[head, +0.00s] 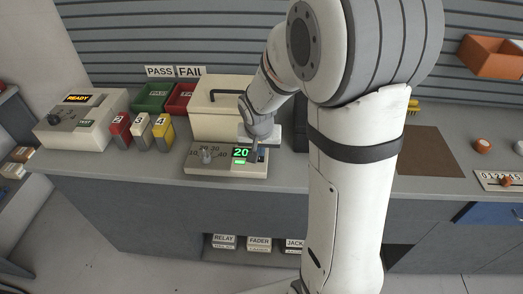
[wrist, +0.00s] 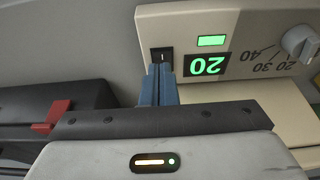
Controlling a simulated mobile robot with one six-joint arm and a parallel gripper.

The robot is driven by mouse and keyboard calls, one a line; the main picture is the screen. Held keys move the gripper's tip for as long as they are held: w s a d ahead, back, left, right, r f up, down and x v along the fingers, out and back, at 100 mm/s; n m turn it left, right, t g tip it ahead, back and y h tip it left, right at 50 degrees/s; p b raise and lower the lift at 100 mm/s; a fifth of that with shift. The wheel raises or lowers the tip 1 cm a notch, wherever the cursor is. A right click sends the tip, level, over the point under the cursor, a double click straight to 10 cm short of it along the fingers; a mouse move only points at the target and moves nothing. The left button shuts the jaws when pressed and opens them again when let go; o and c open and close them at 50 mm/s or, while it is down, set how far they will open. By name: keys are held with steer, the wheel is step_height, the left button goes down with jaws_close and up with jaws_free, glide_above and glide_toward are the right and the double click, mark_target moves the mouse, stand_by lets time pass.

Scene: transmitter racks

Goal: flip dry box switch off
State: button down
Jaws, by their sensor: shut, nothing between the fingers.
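The dry box (head: 225,108) is a cream box with a dark handle on the bench in the head view. Its control panel (head: 228,172) is in front of it, with a dial (head: 207,156) marked 10 to 40 and a green display (head: 241,153) reading 20. In the wrist view the panel appears upside down, with the display (wrist: 206,65), a lit green bar and the dial (wrist: 300,42). The black rocker switch (wrist: 161,58) is beside the display. My gripper (wrist: 159,68) is shut and empty, its blue fingertips at the switch's lower edge; contact is unclear.
A READY tester (head: 82,122) and red, white and yellow blocks (head: 142,130) stand to the left. Green PASS (head: 153,97) and red FAIL (head: 181,97) bins are behind. My arm hides the bench's middle right. A brown mat (head: 428,150) lies farther right.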

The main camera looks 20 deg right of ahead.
steer(key=v, duration=1.2)
steer(key=shift+s, duration=0.15)
steer(key=s+d+r+n+y, duration=0.1)
steer(key=s+n, duration=0.3)
steer(key=s, duration=1.2)
steer(key=shift+r, duration=0.1)
